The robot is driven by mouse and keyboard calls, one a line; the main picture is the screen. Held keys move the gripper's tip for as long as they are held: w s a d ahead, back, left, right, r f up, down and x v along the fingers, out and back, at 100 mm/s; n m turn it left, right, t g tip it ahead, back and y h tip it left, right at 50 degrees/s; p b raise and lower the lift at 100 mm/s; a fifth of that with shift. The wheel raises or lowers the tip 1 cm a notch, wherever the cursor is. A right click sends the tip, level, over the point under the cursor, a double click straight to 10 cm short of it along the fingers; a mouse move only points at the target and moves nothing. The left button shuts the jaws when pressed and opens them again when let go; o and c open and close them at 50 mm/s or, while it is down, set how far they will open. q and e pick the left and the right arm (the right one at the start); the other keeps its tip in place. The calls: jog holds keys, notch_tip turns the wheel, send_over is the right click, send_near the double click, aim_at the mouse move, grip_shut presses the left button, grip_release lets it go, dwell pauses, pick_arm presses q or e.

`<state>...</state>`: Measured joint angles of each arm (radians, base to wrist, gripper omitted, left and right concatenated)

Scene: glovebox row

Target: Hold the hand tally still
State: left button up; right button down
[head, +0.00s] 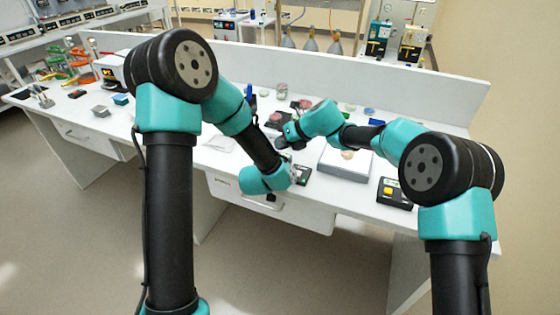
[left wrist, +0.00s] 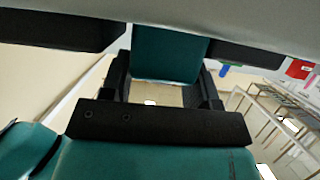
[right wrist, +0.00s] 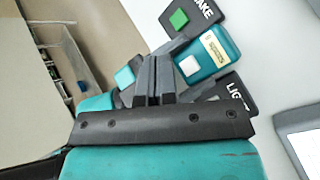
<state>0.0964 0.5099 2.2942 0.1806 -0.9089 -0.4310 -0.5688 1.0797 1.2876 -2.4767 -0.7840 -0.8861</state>
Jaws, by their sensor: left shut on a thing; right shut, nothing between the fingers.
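The hand tally (right wrist: 212,55), a teal case with a white button and a pale label, lies between two dark boxes in the right wrist view. My left gripper (left wrist: 163,85) is shut on it, with a finger on each side of the teal body (left wrist: 170,48) in the left wrist view. My right gripper (right wrist: 154,72) is shut and empty, its fingertips close beside the tally; I cannot tell whether they touch it. In the head view my right gripper (head: 284,143) is over the bench and my left gripper (head: 293,177) is at its front edge. The tally is hard to make out there.
A dark box with a green button (right wrist: 180,19) and a dark box lettered "LIG" (right wrist: 236,96) flank the tally. An open drawer (right wrist: 50,45) is below the bench front. A grey flat instrument (head: 345,163) stands to the right.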

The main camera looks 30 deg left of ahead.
jog(key=shift+r, duration=1)
pick_arm(q)
jog(key=o, duration=1)
jog(key=shift+o, duration=0.2)
jog(key=shift+v, duration=3.75)
